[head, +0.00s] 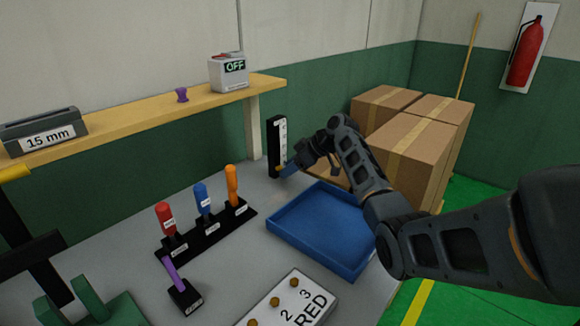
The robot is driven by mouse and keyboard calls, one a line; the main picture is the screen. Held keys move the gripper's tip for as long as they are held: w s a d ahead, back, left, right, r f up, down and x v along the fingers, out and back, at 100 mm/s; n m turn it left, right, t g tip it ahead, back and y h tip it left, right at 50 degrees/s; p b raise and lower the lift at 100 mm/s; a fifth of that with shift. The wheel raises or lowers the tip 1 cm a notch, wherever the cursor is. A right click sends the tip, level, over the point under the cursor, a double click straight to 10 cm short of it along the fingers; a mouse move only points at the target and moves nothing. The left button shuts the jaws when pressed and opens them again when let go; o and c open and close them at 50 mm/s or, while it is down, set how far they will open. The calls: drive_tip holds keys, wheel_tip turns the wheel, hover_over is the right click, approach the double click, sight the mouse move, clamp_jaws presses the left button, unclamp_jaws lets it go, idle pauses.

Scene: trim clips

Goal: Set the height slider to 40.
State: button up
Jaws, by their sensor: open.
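The height slider is most likely the upright black post (273,148) with a white scale strip, standing at the back of the grey table. Its scale numbers are too small to read. A small yellowish piece (281,168) shows low on the post, beside my gripper. My gripper (287,170) is at the post's lower right, with its fingers pointing left toward that piece. The jaws are open. I cannot tell whether they touch the piece or stand around it.
A blue tray (323,263) lies just in front of my gripper. A black rack (207,236) holds red, blue and orange handled tools. A wooden shelf (150,113) runs along the wall at the back left. Cardboard boxes (405,150) stand behind my arm at the right.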

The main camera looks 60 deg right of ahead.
clamp_jaws()
idle(0.5)
